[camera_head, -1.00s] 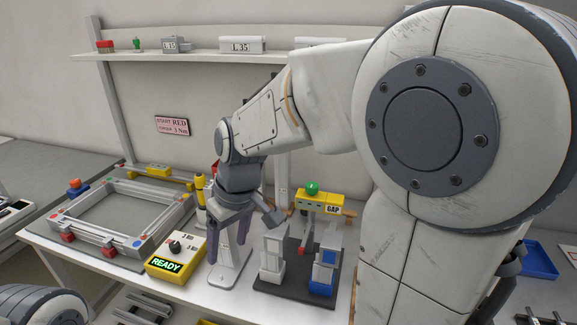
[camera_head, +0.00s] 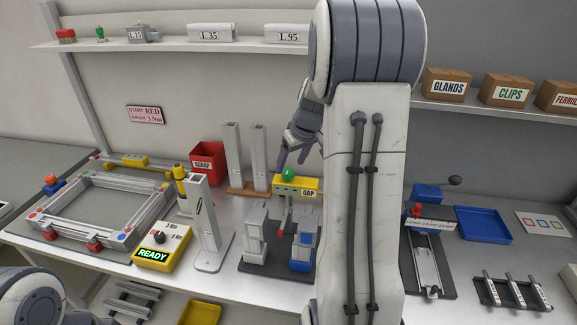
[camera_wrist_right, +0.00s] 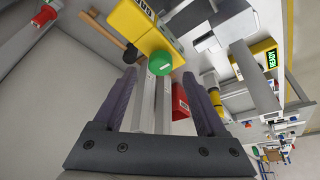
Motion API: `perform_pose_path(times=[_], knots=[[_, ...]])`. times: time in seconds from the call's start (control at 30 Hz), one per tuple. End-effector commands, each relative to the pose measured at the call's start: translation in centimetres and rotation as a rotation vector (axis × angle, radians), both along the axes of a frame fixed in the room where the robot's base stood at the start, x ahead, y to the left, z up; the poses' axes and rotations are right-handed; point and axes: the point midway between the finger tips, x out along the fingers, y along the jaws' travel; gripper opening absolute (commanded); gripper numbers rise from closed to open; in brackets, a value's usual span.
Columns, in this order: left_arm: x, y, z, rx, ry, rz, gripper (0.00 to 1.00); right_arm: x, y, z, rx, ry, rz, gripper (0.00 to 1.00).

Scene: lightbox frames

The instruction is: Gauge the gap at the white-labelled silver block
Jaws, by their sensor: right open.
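The yellow gauge (camera_head: 297,188), lettered GAP with a green knob (camera_head: 288,174) on top, stands behind a dark plate (camera_head: 270,268). On this plate are a silver block with a pale, white-looking face (camera_head: 255,245) and a silver block with blue parts (camera_head: 303,250). My right gripper (camera_head: 292,160) is open and empty, just above and behind the knob. In the right wrist view, the knob (camera_wrist_right: 160,62) and gauge (camera_wrist_right: 142,25) show beyond the open fingers (camera_wrist_right: 165,92). My left gripper is out of view. My right arm covers the ground right of the plate.
A tall silver post (camera_head: 205,215) on a stand is left of the plate, beside the yellow READY box (camera_head: 163,246). Two upright bars (camera_head: 246,160) and a red scrap bin (camera_head: 206,162) stand behind. A rectangular frame (camera_head: 90,215) lies at left, a blue tray (camera_head: 483,224) at right.

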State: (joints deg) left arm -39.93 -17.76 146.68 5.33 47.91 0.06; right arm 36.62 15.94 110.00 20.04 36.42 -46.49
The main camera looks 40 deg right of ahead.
Motion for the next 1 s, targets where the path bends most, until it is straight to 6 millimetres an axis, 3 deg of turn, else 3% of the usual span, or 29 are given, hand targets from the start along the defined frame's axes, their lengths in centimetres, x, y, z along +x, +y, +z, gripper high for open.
perform_pose_path(times=[0.2,0.57,0.6,0.77,0.8,1.0], knots=[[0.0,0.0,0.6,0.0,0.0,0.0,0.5,1.0,0.0,-2.6,0.002,0.002,0.0,0.74],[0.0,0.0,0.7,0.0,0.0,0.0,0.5,1.3,-0.1,-3.2,0.0,0.0,0.0,0.74],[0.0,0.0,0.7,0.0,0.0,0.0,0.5,1.3,-0.1,-3.2,0.0,0.0,0.0,0.67],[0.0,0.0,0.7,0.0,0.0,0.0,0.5,1.3,-0.1,-3.2,0.0,0.0,0.0,0.05],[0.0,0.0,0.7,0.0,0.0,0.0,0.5,1.3,-0.1,-3.2,0.0,0.0,-0.001,0.0],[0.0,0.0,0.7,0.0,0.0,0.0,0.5,1.2,-0.1,-3.2,0.0,0.0,-0.001,0.0]])
